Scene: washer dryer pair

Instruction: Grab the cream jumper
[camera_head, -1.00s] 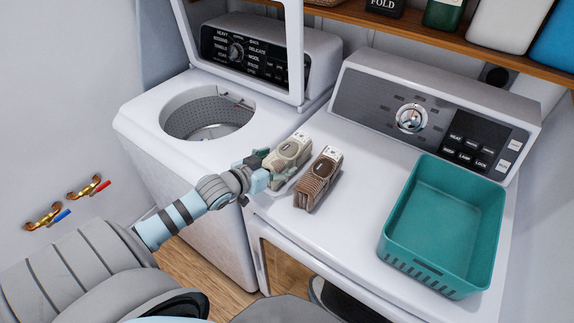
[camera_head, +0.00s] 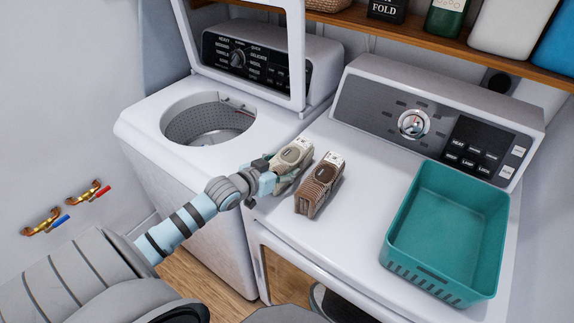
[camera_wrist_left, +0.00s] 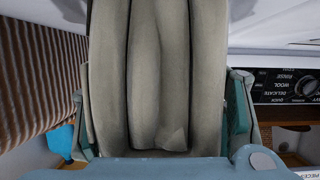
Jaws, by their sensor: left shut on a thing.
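The cream jumper (camera_head: 294,154) is a folded bundle with a pale tag on top, standing at the left edge of the dryer top. My left gripper (camera_head: 271,172) is at its near end and shut on it. In the left wrist view the jumper (camera_wrist_left: 160,75) fills the middle, its folds between the two fingers (camera_wrist_left: 162,115). I cannot tell whether its underside is clear of the dryer. My right gripper is not in view.
A brown ribbed folded garment (camera_head: 320,184) stands close to the right of the jumper. A teal basket (camera_head: 395,258) sits farther right on the dryer (camera_head: 352,232). The washer (camera_head: 150,135) at left has its lid up and its drum open. A shelf (camera_head: 410,35) runs above the back.

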